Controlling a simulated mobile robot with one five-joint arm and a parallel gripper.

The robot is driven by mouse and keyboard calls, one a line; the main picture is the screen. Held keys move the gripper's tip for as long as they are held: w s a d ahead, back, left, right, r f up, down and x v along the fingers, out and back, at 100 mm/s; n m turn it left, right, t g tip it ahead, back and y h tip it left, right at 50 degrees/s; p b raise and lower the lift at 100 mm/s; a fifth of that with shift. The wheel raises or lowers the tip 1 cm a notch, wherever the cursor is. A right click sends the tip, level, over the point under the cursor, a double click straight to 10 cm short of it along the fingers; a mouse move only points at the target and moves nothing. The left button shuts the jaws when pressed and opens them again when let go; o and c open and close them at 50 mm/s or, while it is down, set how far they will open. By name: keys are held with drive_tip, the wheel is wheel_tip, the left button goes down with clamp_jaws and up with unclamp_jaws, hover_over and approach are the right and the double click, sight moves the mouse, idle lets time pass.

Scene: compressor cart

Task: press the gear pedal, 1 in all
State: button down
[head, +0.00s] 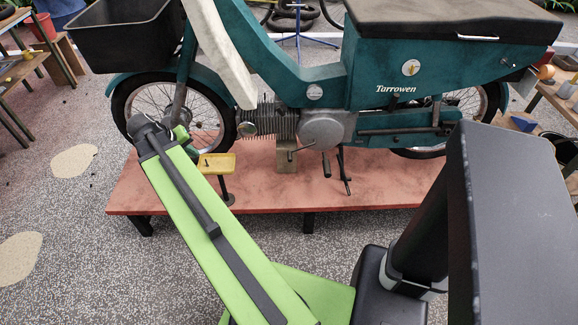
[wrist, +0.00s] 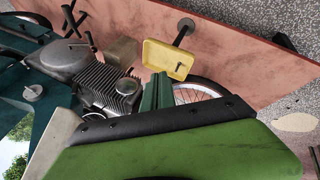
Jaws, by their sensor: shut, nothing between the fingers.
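The teal motorbike (head: 400,70) stands side-on on a red platform, its engine (head: 322,128) facing me. A thin lever with a small end peg (head: 298,150) sits low on the engine cover and looks like the gear pedal. A thicker black peg (head: 326,164) hangs beside it, so I cannot be fully sure which is the pedal. Dark levers by the engine also show in the wrist view (wrist: 73,22). My gripper (head: 181,133) is shut and empty, left of the engine by the front wheel, apart from the levers. Its green fingers show in the wrist view (wrist: 157,90).
A yellow tray (head: 217,160) on a post stands between my gripper and the levers, close to the fingers in the wrist view (wrist: 168,58). The red platform (head: 260,192) has free room in front of the engine. A black kickstand (head: 344,172) is right of the levers.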

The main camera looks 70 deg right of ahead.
drive_tip(key=s+d+f+m+g+h+b, duration=0.1)
drive_tip(key=s+d+b, duration=0.4)
drive_tip(key=s+d, duration=0.6)
drive_tip(key=s+d+f+m+g+h+b, duration=0.2)
drive_tip(key=s+d+f+m+g+b, duration=0.1)
drive_tip(key=s+d, duration=0.9)
drive_tip(key=shift+d+f+m+g+b, duration=0.3)
drive_tip(key=shift+d+f+m+b, duration=0.15)
drive_tip(key=shift+m+b, duration=0.35)
drive_tip(key=shift+s+f, duration=0.1)
wheel_tip(320, 180, down, 9)
drive_tip(key=s+b, duration=0.1)
drive_tip(key=b, duration=0.7)
drive_tip(key=shift+s+d+r+b, duration=0.2)
drive_tip(key=shift+b, duration=0.2)
drive_tip(key=shift+f, duration=0.1)
drive_tip(key=shift+s+f+b, duration=0.1)
drive_tip(key=shift+f+b, duration=0.25)
drive_tip(key=shift+b, duration=0.05)
